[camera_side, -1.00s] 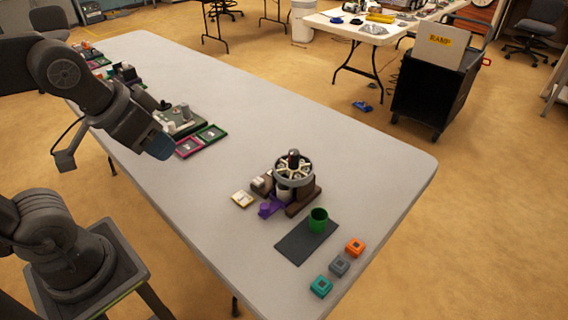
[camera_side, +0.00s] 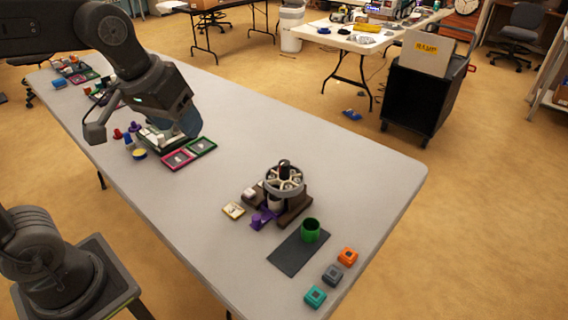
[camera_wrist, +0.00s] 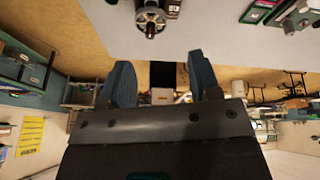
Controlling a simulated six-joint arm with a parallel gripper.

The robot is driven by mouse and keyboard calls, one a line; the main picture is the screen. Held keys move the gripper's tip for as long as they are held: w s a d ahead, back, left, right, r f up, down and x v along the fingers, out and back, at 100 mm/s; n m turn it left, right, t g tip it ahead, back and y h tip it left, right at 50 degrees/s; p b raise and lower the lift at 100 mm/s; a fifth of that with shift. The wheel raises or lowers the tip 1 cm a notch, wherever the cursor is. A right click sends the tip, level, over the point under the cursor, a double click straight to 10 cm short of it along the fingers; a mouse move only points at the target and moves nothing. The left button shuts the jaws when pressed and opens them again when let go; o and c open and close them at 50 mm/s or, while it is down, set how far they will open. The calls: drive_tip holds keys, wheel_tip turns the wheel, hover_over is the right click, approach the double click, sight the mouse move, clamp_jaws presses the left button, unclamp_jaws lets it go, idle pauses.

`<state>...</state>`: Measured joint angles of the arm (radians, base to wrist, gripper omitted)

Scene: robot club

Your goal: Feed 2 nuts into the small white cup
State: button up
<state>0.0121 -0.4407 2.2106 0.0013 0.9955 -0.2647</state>
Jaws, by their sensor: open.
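A round dispenser wheel (camera_side: 284,180) with light compartments and a dark knob on top stands on a brown base at the table's middle right. A whitish cup-like thing (camera_side: 274,203) shows partly under the wheel; the wheel hides its top. A purple part (camera_side: 262,218) sticks out at the base's front. I cannot make out single nuts. My gripper (camera_side: 188,122) is high over the table, left of and well apart from the dispenser. In the wrist view its two blue fingers (camera_wrist: 160,65) are spread with nothing between them. The dispenser (camera_wrist: 150,20) shows at that view's top edge.
A green cup (camera_side: 310,231) stands on a dark mat (camera_side: 290,258). Teal (camera_side: 315,297), grey (camera_side: 333,274) and orange (camera_side: 347,256) blocks sit near the table's end. A small cream tile (camera_side: 233,211) lies left of the dispenser. Pink (camera_side: 177,159) and green (camera_side: 202,146) trays lie below my gripper.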

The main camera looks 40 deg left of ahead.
drive_tip(key=w+d+n+g, duration=0.15)
drive_tip(key=w+n, duration=0.35)
drive_tip(key=w, duration=0.8)
drive_tip(key=n+g, duration=0.3)
drive_tip(key=n, duration=0.2)
approach(284, 162)
wheel_tip(284, 162, down, 10)
drive_tip(key=shift+r, duration=0.1)
drive_tip(key=shift+c, duration=0.5)
drive_tip(key=c, duration=0.8)
drive_tip(key=shift+m, duration=0.3)
